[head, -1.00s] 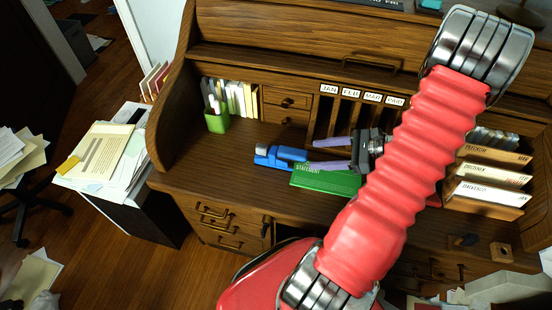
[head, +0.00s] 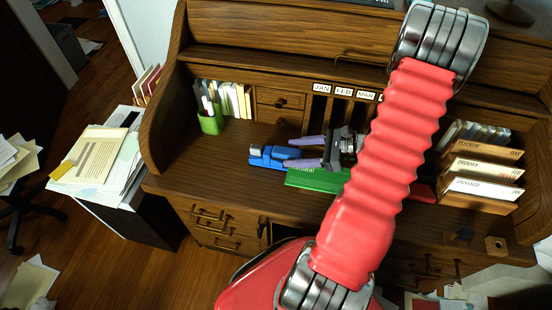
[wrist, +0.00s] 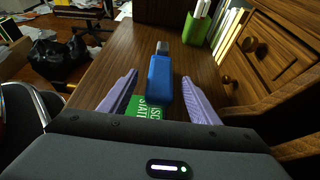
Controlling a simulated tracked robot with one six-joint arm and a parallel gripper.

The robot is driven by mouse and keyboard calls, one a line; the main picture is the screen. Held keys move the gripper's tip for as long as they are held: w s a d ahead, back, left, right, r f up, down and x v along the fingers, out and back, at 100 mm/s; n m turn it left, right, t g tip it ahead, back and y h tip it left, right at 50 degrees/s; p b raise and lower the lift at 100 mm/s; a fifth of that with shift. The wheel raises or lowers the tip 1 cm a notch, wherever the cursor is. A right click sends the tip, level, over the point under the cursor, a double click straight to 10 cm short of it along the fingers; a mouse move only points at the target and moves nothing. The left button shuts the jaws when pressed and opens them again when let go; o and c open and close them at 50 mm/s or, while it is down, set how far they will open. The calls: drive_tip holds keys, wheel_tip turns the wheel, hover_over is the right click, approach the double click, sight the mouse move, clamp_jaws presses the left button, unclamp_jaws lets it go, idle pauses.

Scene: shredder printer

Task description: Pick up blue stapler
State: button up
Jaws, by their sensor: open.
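The blue stapler (head: 272,154) lies on the desk top, next to a green statement booklet (head: 315,180). My gripper (head: 306,151) is open and points left, with its purple fingers at the stapler's right end in the head view. In the wrist view the stapler (wrist: 160,80) lies ahead and between the two spread fingers of my gripper (wrist: 160,92), its near end closest to them. I see no contact. The green booklet (wrist: 149,110) shows below and left of the stapler's near end.
A green pen cup (head: 210,124) and upright folders (head: 236,100) stand at the back left. Drawers and month-labelled slots (head: 344,91) rise behind. A letter rack (head: 484,170) is at the right. The desk top left of the stapler is clear.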

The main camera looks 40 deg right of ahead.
sight(273, 153)
drive_tip(key=shift+x, duration=1.25)
drive_tip(key=shift+x, duration=2.65)
drive_tip(key=shift+w+d+r, duration=0.1)
drive_tip(key=shift+c, duration=0.4)
clamp_jaws()
